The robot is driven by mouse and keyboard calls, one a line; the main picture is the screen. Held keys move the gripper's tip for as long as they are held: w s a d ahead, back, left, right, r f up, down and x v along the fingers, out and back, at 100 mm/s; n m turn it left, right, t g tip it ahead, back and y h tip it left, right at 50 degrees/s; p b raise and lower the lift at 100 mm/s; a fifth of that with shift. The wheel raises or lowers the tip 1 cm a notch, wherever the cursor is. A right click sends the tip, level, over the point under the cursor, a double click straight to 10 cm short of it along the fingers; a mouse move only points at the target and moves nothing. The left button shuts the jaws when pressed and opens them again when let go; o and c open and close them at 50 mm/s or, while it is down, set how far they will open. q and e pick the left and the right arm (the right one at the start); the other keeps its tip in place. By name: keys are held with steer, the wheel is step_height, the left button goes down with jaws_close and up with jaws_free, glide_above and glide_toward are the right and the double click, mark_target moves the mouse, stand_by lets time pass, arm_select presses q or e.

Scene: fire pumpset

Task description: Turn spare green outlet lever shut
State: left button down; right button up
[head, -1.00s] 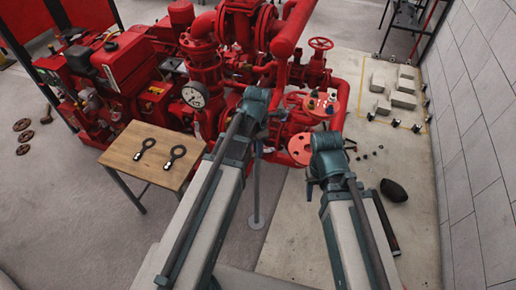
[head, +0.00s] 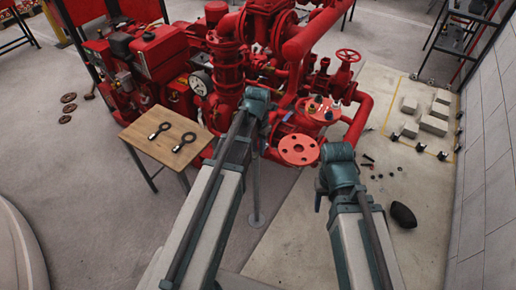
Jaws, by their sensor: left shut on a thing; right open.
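The red fire pumpset (head: 228,60) stands ahead, with pipes, valves and a round pressure gauge (head: 200,82). My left gripper (head: 266,122) is at the pump's front pipework, left of the open red flange (head: 298,150). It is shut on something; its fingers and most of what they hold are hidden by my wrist. I cannot make out the green outlet lever clearly. My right gripper (head: 320,197) is open and empty, below and right of the flange, apart from the pump.
A small wooden table (head: 150,152) with two dark ring-ended tools (head: 184,142) stands at left. A red handwheel (head: 348,55) tops a valve at right. Pale blocks (head: 434,125), small loose parts and a black lump (head: 403,215) lie on the right floor, near a block wall.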

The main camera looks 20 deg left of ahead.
mark_target(258, 154)
arm_select(q)
steer(key=shift+s+n, duration=0.3)
steer(key=shift+s, duration=0.15)
arm_select(e)
steer(key=shift+d, duration=0.25)
steer(key=shift+w+d, duration=0.1)
steer(key=shift+w, duration=0.05)
arm_select(q)
steer(key=c, duration=0.8)
jaws_free()
steer(key=shift+c, duration=0.2)
steer(key=shift+o, duration=0.5)
steer(key=shift+w+d, duration=0.1)
steer(key=shift+r, duration=0.1)
arm_select(e)
steer(key=shift+r, duration=0.1)
arm_select(q)
step_height(258, 154, up, 14)
steer(key=p, duration=1.4)
arm_select(e)
step_height(258, 154, up, 14)
arm_select(q)
steer(key=shift+f, duration=0.2)
